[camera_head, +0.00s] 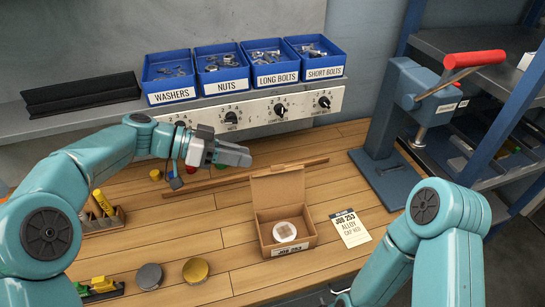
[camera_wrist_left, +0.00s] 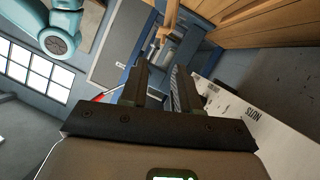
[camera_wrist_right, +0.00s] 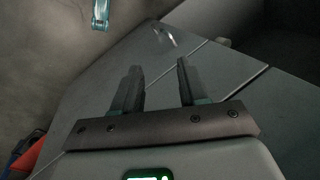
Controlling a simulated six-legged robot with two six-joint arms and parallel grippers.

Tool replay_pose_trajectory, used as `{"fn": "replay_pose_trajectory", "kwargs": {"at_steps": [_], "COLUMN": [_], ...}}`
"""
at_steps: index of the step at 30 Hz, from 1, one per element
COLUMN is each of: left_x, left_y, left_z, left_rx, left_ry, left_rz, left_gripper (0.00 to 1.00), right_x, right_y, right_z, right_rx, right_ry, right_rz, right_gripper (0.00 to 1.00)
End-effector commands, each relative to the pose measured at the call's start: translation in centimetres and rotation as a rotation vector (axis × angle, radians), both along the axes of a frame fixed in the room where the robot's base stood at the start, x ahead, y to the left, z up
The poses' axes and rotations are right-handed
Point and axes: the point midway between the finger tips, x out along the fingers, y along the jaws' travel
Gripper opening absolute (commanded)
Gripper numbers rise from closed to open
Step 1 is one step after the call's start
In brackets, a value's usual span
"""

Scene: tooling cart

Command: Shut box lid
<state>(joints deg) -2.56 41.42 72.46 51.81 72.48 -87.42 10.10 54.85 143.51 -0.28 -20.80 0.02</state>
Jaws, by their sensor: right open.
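The small cardboard box (camera_head: 262,232) stands on the wooden top, right of the middle in the head view. Its lid (camera_head: 277,187) is open and stands up at the back edge. A white round part (camera_head: 285,231) lies inside. My left gripper (camera_head: 240,155) is empty, above the wood behind and left of the box, apart from the lid. Its two fingers show a gap in the left wrist view (camera_wrist_left: 160,85). My right gripper is outside the head view; in the right wrist view (camera_wrist_right: 158,85) it is open and empty, facing grey panels.
A job card (camera_head: 350,229) lies right of the box, with a blue press with a red handle (camera_head: 425,95) behind it. Blue bins (camera_head: 168,77) stand on the back shelf above a knob panel (camera_head: 265,110). A wooden strip (camera_head: 245,178) lies behind the box. Round tins (camera_head: 195,270) sit front left.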

Motion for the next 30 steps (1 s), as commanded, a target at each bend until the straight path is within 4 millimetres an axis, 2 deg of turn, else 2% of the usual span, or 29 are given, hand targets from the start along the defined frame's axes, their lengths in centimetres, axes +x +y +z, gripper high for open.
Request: {"fn": "replay_pose_trajectory", "kwargs": {"at_steps": [3, 10, 15, 23, 24, 26, 27, 30], "left_x": [0.0, 0.3, 0.4, 0.4, 0.4, 0.4, 0.4, 0.4], "left_y": [-2.8, -6.5, -7.6, -7.7, -7.7, -7.7, -7.7, -7.7], "left_z": [-0.8, -2.4, -3.0, -3.1, -3.1, -3.1, -3.1, -3.1], "left_rx": [0.000, 0.000, 0.000, 0.000, 0.000, 0.000, 0.000, 0.000], "left_ry": [0.004, 0.002, 0.000, 0.000, 0.000, 0.000, 0.000, 0.000], "left_rz": [-0.004, -0.002, 0.001, 0.001, 0.001, 0.001, 0.001, 0.001], "left_gripper": [0.31, 0.31, 0.31, 0.31, 0.24, 0.05, 0.00, 0.00], "right_x": [0.0, 0.0, 0.0, 0.0, 0.0, 0.0, 0.0, 0.0], "right_y": [0.0, 0.0, 0.0, 0.0, 0.0, 0.0, 0.0, 0.0], "right_z": [1.0, 2.1, 2.3, 2.2, 2.2, 2.2, 2.2, 2.2], "right_rx": [0.000, 0.000, 0.000, 0.000, 0.000, 0.000, 0.000, 0.000], "right_ry": [0.000, 0.000, 0.000, 0.000, 0.000, 0.000, 0.000, 0.000], "right_rz": [0.000, 0.000, 0.000, 0.000, 0.000, 0.000, 0.000, 0.000], "right_gripper": [0.43, 0.43, 0.43, 0.43, 0.43, 0.43, 0.43, 0.43]}}
